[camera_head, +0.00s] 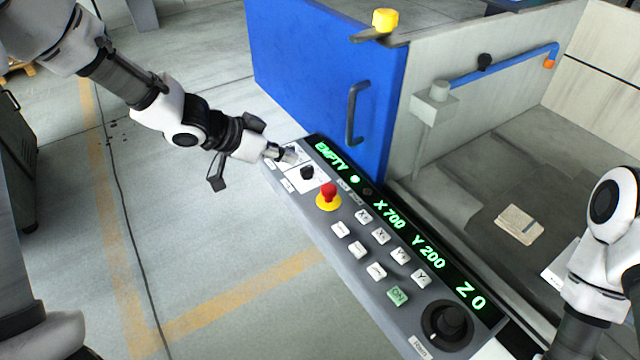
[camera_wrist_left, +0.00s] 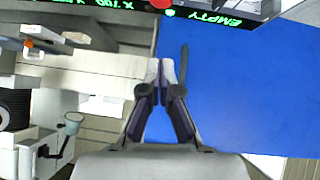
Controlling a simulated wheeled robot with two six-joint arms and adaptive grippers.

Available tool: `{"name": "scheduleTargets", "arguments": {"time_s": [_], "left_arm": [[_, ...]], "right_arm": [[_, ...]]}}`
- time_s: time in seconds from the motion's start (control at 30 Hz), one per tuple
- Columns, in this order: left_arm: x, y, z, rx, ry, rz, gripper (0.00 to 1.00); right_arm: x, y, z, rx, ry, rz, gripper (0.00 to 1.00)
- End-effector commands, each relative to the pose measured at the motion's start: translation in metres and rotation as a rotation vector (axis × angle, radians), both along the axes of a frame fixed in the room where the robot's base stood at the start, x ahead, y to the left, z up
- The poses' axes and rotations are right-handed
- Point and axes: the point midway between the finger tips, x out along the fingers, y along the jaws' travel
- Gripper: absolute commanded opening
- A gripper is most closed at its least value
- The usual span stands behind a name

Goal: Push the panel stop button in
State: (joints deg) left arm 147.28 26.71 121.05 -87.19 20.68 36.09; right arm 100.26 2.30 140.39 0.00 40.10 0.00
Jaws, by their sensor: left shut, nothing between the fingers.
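The panel stop button (camera_head: 328,190) is a red mushroom head on a yellow base, on the slanted grey control panel (camera_head: 352,262). It stands out from the panel. In the left wrist view a red bit of the button (camera_wrist_left: 161,3) shows at the top edge. My left gripper (camera_head: 288,155) is shut and empty, its fingertips at the panel's far end near a small black knob (camera_head: 307,172). The tips are apart from the button, up and left of it. In the wrist view the fingers (camera_wrist_left: 161,72) are together. My right gripper is out of view.
A green-lit display (camera_head: 388,215) runs along the panel. White keys, a green ON key (camera_head: 397,295) and a large black dial (camera_head: 447,323) lie nearer. A blue door (camera_head: 325,75) with a dark handle (camera_head: 354,112) stands behind. Open floor lies left.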

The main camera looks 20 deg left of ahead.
Motion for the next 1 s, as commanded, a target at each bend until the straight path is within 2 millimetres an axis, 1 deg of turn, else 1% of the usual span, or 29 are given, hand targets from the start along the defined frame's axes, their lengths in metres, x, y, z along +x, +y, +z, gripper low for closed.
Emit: {"name": "scheduleTargets", "arguments": {"time_s": [0.23,0.37,0.47,0.6,0.83,0.9,1.0], "left_arm": [[0.0,-0.001,-0.001,0.001,0.003,-0.001,0.0],[0.004,-0.004,-0.008,0.004,0.004,-0.002,0.0],[0.011,-0.012,-0.02,0.005,0.006,-0.003,0.0],[0.027,-0.028,-0.04,0.005,0.007,-0.004,0.0],[0.054,-0.055,-0.07,0.004,0.004,-0.003,0.0],[0.053,-0.056,-0.085,0.0,0.007,-0.001,0.0],[0.053,-0.057,-0.098,0.0,0.006,-0.001,0.0]], "right_arm": [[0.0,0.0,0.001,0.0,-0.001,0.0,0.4],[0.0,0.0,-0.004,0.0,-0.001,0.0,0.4],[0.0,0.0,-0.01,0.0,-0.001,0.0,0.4],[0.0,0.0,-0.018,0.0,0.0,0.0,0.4],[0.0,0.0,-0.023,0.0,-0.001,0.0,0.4],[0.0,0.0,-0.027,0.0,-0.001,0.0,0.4],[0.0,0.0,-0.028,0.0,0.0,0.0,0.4]]}}
